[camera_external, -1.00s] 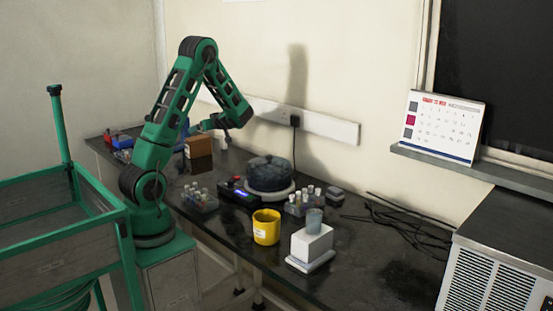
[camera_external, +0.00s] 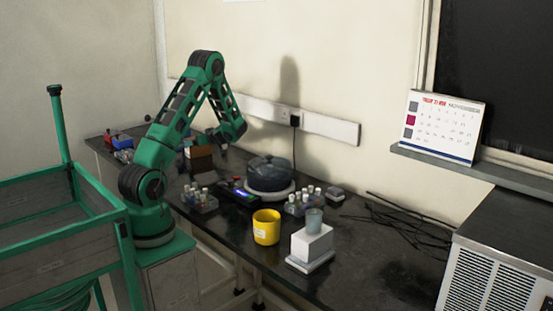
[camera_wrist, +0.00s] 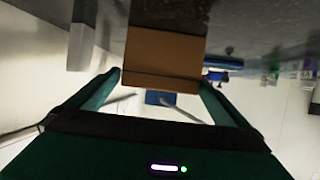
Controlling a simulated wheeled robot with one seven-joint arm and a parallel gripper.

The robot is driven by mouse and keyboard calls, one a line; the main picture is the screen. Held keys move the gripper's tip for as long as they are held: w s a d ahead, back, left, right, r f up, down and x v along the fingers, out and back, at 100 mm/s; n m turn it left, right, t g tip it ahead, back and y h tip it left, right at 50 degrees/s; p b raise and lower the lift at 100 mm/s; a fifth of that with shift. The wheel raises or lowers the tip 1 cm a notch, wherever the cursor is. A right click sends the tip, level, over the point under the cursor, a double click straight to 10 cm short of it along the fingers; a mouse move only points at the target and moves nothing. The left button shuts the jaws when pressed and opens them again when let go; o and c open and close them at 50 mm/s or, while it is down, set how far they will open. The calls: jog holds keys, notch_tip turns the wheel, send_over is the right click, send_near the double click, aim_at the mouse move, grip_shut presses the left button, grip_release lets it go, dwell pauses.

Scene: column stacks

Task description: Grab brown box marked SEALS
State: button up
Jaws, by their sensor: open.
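A light brown box (camera_external: 197,151) sits on top of a darker brown box (camera_external: 203,164) at the back left of the dark counter. In the wrist view, which looks upside down, the light brown box (camera_wrist: 163,53) is straight ahead, with the darker box (camera_wrist: 168,13) against it. I cannot read any marking on either. My gripper (camera_wrist: 160,79) is open and empty, with one finger on each side of the light brown box in the picture. I cannot tell how far the fingertips reach to it. In the external view the arm's end partly covers the boxes.
A dark round pot (camera_external: 270,173) stands right of the boxes, with tube racks (camera_external: 200,198) in front. A yellow cup (camera_external: 266,227) and a white block with a grey cup (camera_external: 312,244) stand nearer. Small red and blue items (camera_external: 118,140) lie left. The wall is close behind.

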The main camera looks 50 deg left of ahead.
jog(key=x, duration=0.4)
jog(key=shift+a, duration=0.1)
jog(key=c, duration=0.9)
jog(key=shift+r, duration=0.1)
